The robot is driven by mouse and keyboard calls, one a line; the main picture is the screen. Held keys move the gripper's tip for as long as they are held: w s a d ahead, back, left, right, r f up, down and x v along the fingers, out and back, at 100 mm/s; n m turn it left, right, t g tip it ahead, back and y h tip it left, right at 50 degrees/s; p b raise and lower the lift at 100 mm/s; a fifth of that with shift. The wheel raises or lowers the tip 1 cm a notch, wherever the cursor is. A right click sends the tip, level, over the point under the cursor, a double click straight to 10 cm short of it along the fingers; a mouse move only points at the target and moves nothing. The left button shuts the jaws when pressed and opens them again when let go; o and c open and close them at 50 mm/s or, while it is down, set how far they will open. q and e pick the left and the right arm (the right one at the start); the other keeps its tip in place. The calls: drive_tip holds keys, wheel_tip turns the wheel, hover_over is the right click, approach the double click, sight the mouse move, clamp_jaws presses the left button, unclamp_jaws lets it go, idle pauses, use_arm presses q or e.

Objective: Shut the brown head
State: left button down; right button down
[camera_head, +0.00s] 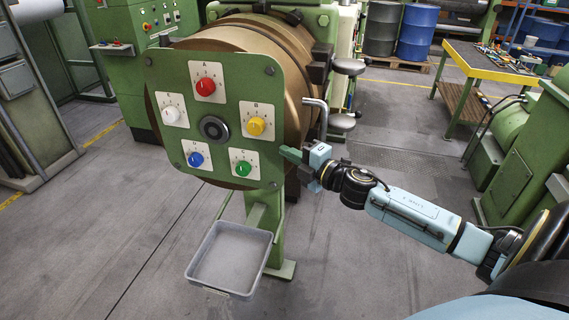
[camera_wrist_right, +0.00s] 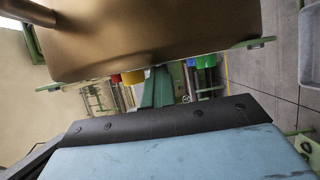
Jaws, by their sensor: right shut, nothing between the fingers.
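The brown head (camera_head: 297,107) is a large bronze-coloured drum with a green square panel (camera_head: 213,105) of coloured knobs on its front. A grey bent handle (camera_head: 318,108) stands out from its right side. A dark seam runs around the drum behind the panel; I cannot tell whether there is a gap there. My right gripper (camera_head: 291,155) is shut and empty at the panel's lower right edge, below the handle. In the right wrist view its green fingers (camera_wrist_right: 157,88) lie close to the brown head (camera_wrist_right: 150,35); contact is unclear. My left gripper is not in view.
A grey open tray (camera_head: 236,227) lies on the floor below the head, by the green support leg (camera_head: 265,215). A green control cabinet (camera_head: 130,45) stands at left. A yellow-edged workbench (camera_head: 478,62) and green machinery (camera_head: 520,150) stand at right.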

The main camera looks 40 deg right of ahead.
drive_tip(key=a+v, duration=0.2)
drive_tip(key=v, duration=0.9)
drive_tip(key=shift+s+d, duration=0.3)
drive_tip(key=shift+s, duration=0.15)
